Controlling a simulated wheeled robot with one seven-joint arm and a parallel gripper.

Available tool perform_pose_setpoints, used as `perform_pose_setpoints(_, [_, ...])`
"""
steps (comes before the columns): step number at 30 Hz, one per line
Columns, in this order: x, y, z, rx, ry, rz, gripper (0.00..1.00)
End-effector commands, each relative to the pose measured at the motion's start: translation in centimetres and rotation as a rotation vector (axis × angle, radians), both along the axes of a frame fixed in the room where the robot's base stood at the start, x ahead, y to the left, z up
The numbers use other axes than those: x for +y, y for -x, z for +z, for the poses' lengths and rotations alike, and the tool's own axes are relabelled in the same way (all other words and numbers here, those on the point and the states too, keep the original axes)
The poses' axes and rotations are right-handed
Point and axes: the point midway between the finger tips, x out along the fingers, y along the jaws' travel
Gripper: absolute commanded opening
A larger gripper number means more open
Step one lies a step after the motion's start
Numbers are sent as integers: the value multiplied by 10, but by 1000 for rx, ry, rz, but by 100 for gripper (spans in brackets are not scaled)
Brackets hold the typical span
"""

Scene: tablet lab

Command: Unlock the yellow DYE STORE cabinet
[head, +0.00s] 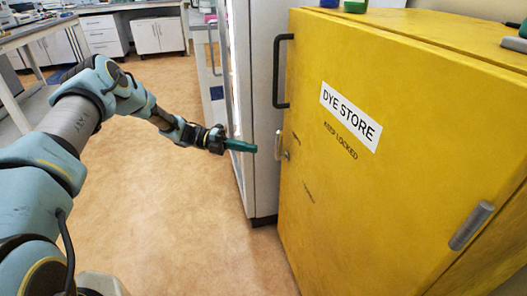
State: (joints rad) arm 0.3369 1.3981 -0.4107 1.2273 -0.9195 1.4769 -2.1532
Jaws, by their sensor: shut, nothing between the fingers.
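The yellow DYE STORE cabinet (400,120) fills the right of the head view, its door closed. A white label reads DYE STORE, with KEEP LOCKED under it. A small metal lock fitting (282,148) sits at the door's left edge, below a black bar handle (281,72); I cannot tell whether a key is in it. My gripper (254,149) is shut and empty, its teal fingers pointing right. In the picture its tips are a short way left of the lock fitting, apart from it.
A tall grey-white unit (262,180) with a glazed front stands close behind my gripper, left of the yellow cabinet. A metal cylinder (470,226) is on the door's lower right. Small items lie on the cabinet top. Tan floor (175,215) is clear at centre left; benches stand at the back.

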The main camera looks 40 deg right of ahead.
Motion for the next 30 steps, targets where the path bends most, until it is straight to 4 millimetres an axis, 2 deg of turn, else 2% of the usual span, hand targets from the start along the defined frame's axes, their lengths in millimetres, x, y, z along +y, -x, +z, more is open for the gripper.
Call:
perform_pose_setpoints(6, [12, -16, 0, 0, 1, 0, 0])
perform_pose_setpoints(24, [14, -17, 1, -5, 1, -1, 0])
perform_pose_setpoints(28, [23, -18, 7, -97, 15, -14, 0])
perform_pose_setpoints(30, [35, -18, 12, -210, 33, -35, 0])
